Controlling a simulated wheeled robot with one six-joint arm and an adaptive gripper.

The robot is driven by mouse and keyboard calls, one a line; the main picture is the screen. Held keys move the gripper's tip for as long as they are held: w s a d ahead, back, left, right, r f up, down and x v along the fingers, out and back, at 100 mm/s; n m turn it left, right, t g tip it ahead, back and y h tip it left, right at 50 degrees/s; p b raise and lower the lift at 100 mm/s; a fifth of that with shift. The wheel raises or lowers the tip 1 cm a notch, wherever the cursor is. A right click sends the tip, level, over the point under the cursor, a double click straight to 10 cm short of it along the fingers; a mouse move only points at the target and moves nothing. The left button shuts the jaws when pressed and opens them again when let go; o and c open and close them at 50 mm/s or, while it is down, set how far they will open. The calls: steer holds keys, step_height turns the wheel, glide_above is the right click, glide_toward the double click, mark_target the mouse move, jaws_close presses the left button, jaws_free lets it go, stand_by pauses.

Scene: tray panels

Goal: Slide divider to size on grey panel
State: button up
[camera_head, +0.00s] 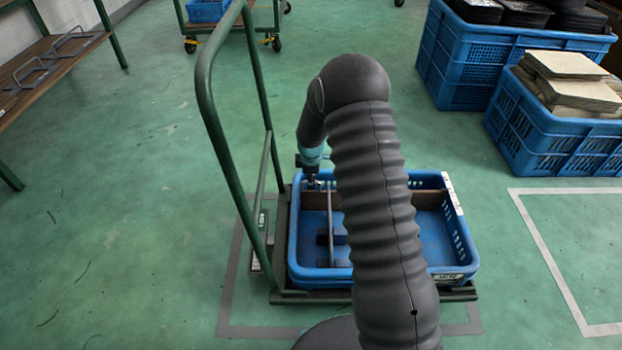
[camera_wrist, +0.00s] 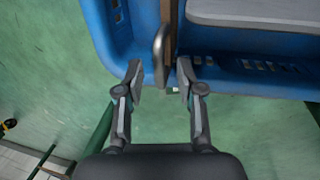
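A blue tray (camera_head: 456,240) stands on a green trolley. A brown divider (camera_head: 320,200) runs across its back part, partly hidden by my arm. A flat grey piece at the upper right of the wrist view (camera_wrist: 255,11) is probably this panel. My gripper (camera_head: 312,184) is over the tray's back left corner. In the wrist view my gripper (camera_wrist: 160,79) is open. A metal handle (camera_wrist: 161,48) and the end of the brown divider (camera_wrist: 174,40) lie between and just beyond the fingertips, without visible grip.
The trolley's green handle frame (camera_head: 208,105) rises left of the tray. Blue crates (camera_head: 452,78) with dark and tan stacks stand at the upper right. A bench (camera_head: 45,75) is at the upper left. Open green floor lies between.

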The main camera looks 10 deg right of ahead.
step_height(320, 180, up, 12)
steer(key=s, duration=0.2)
steer(key=shift+s+a+f, duration=0.15)
steer(key=shift+a, duration=0.1)
